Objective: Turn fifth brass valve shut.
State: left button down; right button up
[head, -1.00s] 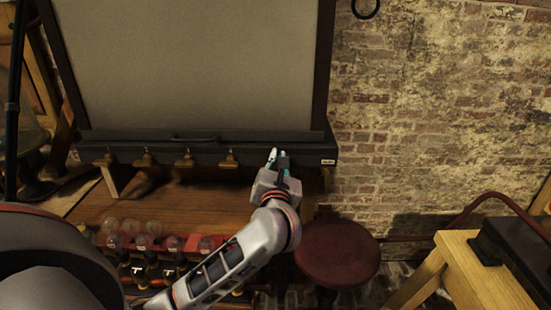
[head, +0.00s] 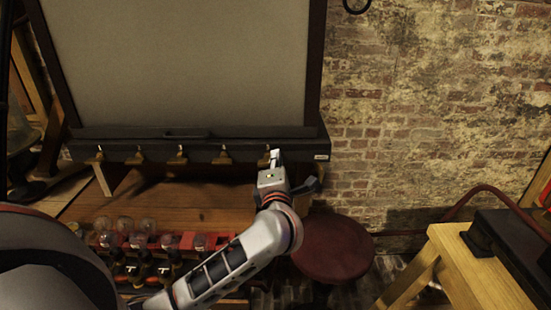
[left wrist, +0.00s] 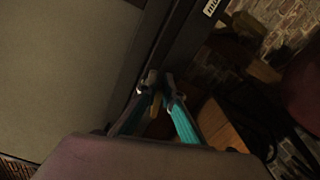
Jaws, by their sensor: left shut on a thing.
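A row of small brass valves runs along the front of the dark ledge (head: 200,152) under the big grey panel. The fourth valve (head: 224,154) stands free, left of my gripper. The fifth brass valve (head: 267,150), at the right end, is mostly hidden by my left gripper (head: 276,158). In the left wrist view, the teal-padded fingers of the left gripper (left wrist: 156,90) are closed around a small brass piece (left wrist: 157,102), the fifth valve. Its exact angle is hard to tell. My right gripper is not in view.
A wooden table (head: 165,205) stands below the ledge, with glass bulbs and a red rack (head: 190,241) at its front. A round red stool (head: 334,248) is to the right of my arm. A wooden stand (head: 478,270) is at lower right.

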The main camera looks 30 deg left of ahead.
pick_arm(q)
jog(key=shift+f+m, duration=0.2)
jog(key=shift+m, duration=0.5)
jog(key=shift+f+m, duration=0.15)
jog(key=shift+m, duration=0.55)
jog(key=c, duration=2.2)
grip_release()
jog(key=shift+s+d, duration=0.1)
jog(key=v, duration=1.1)
jog(key=shift+s+d, duration=0.25)
jog(key=shift+s, duration=0.1)
